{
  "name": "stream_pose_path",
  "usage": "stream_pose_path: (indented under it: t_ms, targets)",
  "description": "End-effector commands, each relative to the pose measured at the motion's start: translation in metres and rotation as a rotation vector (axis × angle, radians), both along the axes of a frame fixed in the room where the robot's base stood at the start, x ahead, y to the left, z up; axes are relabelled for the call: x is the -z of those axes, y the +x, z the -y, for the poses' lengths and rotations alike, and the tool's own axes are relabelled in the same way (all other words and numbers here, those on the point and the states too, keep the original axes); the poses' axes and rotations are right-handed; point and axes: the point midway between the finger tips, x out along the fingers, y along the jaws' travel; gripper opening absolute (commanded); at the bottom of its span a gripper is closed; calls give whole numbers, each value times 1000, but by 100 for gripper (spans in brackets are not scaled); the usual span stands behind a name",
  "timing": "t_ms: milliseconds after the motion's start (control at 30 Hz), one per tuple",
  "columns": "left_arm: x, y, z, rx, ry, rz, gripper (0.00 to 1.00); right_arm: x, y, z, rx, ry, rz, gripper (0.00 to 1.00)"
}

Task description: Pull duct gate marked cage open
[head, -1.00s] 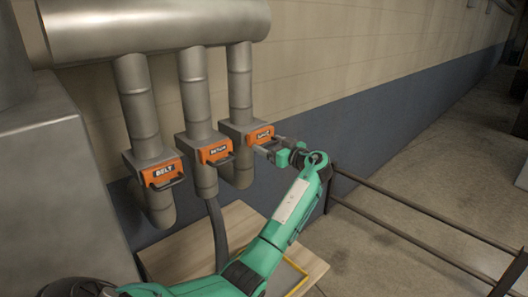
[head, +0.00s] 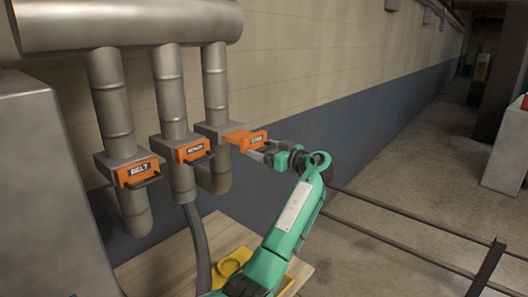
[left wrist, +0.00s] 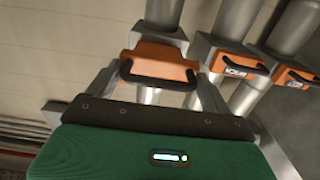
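Three orange duct gates with black handles sit in grey boxes on vertical ducts. The rightmost gate (head: 250,138) in the head view stands out of its box, with a length of orange plate showing; its label is too small to read surely. My left gripper (head: 264,150) is at this gate's front. In the left wrist view the same gate (left wrist: 160,55) is straight ahead, and its black handle (left wrist: 158,79) lies between my two fingers, which close on its ends. The left gate (head: 137,173), marked BELT, and the middle gate (head: 192,151) sit in their boxes. My right gripper is out of view.
A wooden table (head: 165,262) with a yellow object (head: 232,262) stands below the ducts. A dark rail (head: 400,215) runs at the right over open floor. A grey cabinet (head: 45,190) fills the left side, and a thick horizontal duct (head: 130,25) crosses above.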

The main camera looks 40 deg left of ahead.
Motion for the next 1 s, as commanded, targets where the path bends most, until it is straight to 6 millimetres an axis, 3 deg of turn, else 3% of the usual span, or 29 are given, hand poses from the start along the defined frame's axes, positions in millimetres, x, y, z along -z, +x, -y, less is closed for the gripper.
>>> stream_pose_path:
  t_ms: [100,467,567,1000]
  targets:
    - [2,0,2,2,-3,-3,99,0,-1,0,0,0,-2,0]
    - [3,0,8,2,-2,0,99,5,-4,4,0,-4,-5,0]
    - [5,-1,22,3,-3,0,99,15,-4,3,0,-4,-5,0]
    - [5,-9,117,5,-2,0,99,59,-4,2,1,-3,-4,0]
